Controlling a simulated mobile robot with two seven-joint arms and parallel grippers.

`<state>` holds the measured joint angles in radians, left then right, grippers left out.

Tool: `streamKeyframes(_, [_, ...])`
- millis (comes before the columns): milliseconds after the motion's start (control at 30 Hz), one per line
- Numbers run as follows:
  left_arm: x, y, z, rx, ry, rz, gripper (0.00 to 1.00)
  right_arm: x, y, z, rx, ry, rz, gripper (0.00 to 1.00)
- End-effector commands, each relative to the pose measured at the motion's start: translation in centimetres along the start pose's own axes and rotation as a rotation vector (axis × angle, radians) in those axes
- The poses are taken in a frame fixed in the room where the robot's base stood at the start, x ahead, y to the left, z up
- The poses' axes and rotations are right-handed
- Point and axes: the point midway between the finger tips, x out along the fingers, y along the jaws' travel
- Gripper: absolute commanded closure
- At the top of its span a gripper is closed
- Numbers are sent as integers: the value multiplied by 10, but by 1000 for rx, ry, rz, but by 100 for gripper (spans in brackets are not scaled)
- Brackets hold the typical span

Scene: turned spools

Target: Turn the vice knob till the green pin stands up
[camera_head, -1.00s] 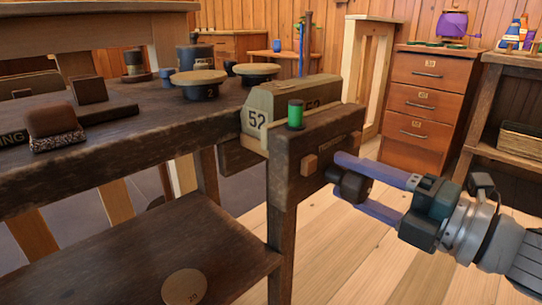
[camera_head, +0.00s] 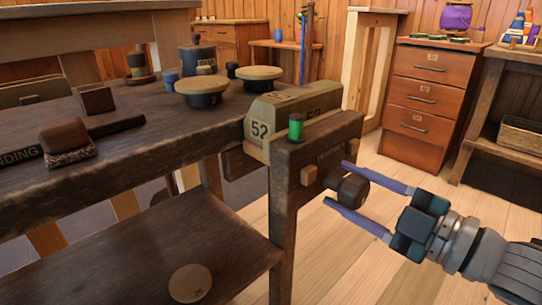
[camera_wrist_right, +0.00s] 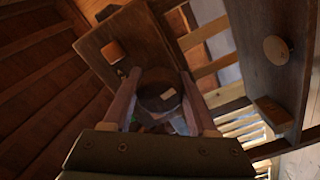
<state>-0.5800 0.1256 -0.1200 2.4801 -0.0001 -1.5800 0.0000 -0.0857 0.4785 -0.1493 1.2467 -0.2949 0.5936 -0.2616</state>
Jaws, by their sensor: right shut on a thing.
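The vice (camera_head: 318,150) is a dark wooden jaw at the bench's right end, beside a paler block marked 52. The green pin (camera_head: 296,127) stands upright on top of the jaw, with a dark cap and base. The round dark vice knob (camera_head: 353,191) sticks out from the jaw's front face. My right gripper (camera_head: 337,184) has its two purple fingers on either side of the knob and is shut on it. In the right wrist view the knob (camera_wrist_right: 158,92) sits between the fingers. My left gripper is not in view.
The dark bench top (camera_head: 130,150) holds round flat-topped pots (camera_head: 202,88), small blocks and a brush (camera_head: 65,140). A lower shelf (camera_head: 150,260) carries a round disc. A drawer cabinet (camera_head: 430,95) stands behind at right. The floor around my right arm is clear.

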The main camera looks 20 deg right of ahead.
Motion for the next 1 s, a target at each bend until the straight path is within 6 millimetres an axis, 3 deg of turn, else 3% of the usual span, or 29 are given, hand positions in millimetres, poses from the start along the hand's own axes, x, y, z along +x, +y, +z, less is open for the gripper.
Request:
streamKeyframes(600, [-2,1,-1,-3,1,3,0,1,3,-3,39,11,7,98])
streamKeyframes(633, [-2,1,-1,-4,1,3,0,1,3,-3,39,11,8,39])
streamKeyframes(867, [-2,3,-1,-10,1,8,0,0,2,-2,39,7,4,13])
streamKeyframes(1000, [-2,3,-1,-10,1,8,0,0,1,-1,38,5,3,12])
